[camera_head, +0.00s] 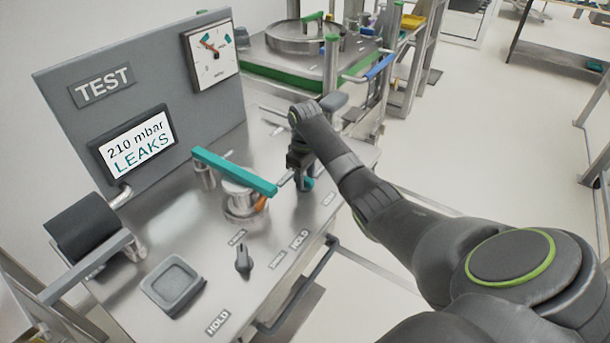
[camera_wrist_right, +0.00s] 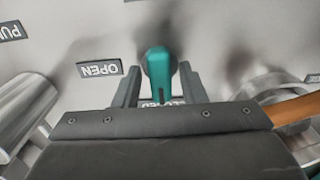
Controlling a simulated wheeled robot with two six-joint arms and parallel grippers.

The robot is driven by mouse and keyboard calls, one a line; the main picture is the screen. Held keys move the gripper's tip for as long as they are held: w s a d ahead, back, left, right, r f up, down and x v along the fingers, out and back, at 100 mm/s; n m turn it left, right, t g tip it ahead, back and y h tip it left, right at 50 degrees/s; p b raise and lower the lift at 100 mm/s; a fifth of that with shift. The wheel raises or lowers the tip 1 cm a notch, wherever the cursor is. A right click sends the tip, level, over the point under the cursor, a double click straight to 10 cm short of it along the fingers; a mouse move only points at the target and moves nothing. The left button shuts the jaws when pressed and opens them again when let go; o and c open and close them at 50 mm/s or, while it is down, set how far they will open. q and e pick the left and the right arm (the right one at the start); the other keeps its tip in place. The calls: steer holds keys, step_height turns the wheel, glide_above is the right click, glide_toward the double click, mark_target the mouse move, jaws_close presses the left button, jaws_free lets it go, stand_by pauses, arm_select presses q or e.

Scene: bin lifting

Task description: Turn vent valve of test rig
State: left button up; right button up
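The vent valve appears to be the small teal lever (camera_wrist_right: 157,72) on the metal top of the test rig, seen close up in the right wrist view. A bit of teal (camera_head: 307,184) shows beneath my right gripper in the head view. My right gripper (camera_head: 299,170) points down over it at the rig's right side. In the wrist view its two fingers (camera_wrist_right: 158,92) stand on either side of the lever, with small gaps, so it looks open. An OPEN label (camera_wrist_right: 99,68) lies left of the lever; another label, partly hidden, lies between the fingers. My left gripper is out of view.
A long teal clamp bar (camera_head: 235,171) stands just left of my right gripper. A panel (camera_head: 75,74) behind carries a gauge (camera_head: 211,55) and a screen (camera_head: 135,143) reading "210 mbar LEAKS". A black knob (camera_head: 243,258) and a square tray (camera_head: 173,284) are nearer.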

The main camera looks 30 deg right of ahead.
jaws_close()
steer(key=shift+r+m+p, duration=0.25)
steer(key=shift+m+p, duration=0.25)
steer(key=shift+p, duration=0.3)
steer(key=m+p, duration=0.5)
steer(key=p, duration=0.2)
steer(key=shift+r+m, duration=0.1)
steer(key=shift+m, duration=0.2)
steer(key=m+p, duration=0.2)
steer(key=shift+w+m, duration=0.1)
steer(key=shift+m, duration=0.3)
steer(key=m+p, duration=0.1)
steer(key=m, duration=0.1)
steer(key=shift+m, duration=0.4)
steer(key=m+p, duration=0.1)
steer(key=m, duration=0.2)
steer(key=shift+p, duration=0.35)
steer(key=shift+f+m+p, duration=0.2)
steer(key=shift+m+p, duration=0.1)
steer(key=shift+m, duration=1)
